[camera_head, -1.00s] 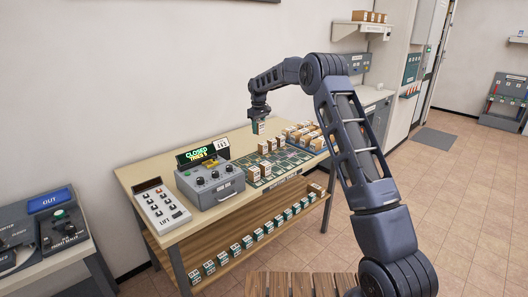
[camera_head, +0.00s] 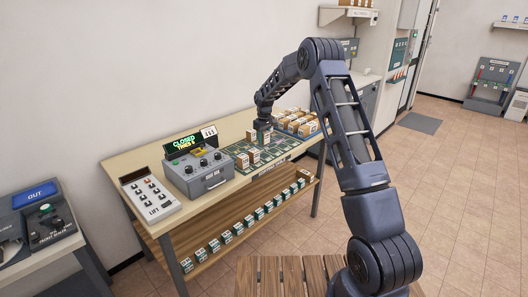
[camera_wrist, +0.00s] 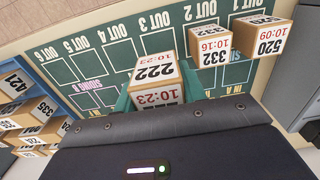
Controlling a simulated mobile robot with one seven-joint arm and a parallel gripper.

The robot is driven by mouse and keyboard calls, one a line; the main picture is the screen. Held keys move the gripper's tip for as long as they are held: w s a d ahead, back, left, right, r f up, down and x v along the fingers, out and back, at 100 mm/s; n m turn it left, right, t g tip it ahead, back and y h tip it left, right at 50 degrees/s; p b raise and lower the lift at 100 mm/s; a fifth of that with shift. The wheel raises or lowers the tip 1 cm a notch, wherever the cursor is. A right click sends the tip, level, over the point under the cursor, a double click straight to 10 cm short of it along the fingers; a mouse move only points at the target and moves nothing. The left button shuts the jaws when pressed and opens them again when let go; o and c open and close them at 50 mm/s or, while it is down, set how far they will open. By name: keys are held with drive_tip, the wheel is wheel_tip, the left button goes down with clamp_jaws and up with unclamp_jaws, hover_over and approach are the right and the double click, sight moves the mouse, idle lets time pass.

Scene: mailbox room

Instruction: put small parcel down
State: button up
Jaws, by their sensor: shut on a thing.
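My gripper (camera_head: 264,124) points down over the green marked mat (camera_head: 268,154) on the table. It is shut on a small brown parcel (camera_wrist: 155,74), whose white labels read 222 and 10:23 in the wrist view. The parcel also shows under the gripper in the head view (camera_head: 264,136). It is at or just above the mat, near the OUT 3 and OUT 4 markings; I cannot tell whether it touches. Green fingertips show beside the parcel, and my gripper body hides the mat nearest the wrist camera.
Parcel 332 (camera_wrist: 209,43) and parcel 520 (camera_wrist: 262,39) stand on the mat to the right in the wrist view. A blue tray with several parcels (camera_wrist: 28,110) lies to the left. A grey control box (camera_head: 197,173) and keypad (camera_head: 150,195) stand at the table's left.

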sight(264, 156)
drive_tip(key=shift+f, duration=3.9)
drive_tip(key=shift+f, duration=0.15)
drive_tip(key=o, duration=1)
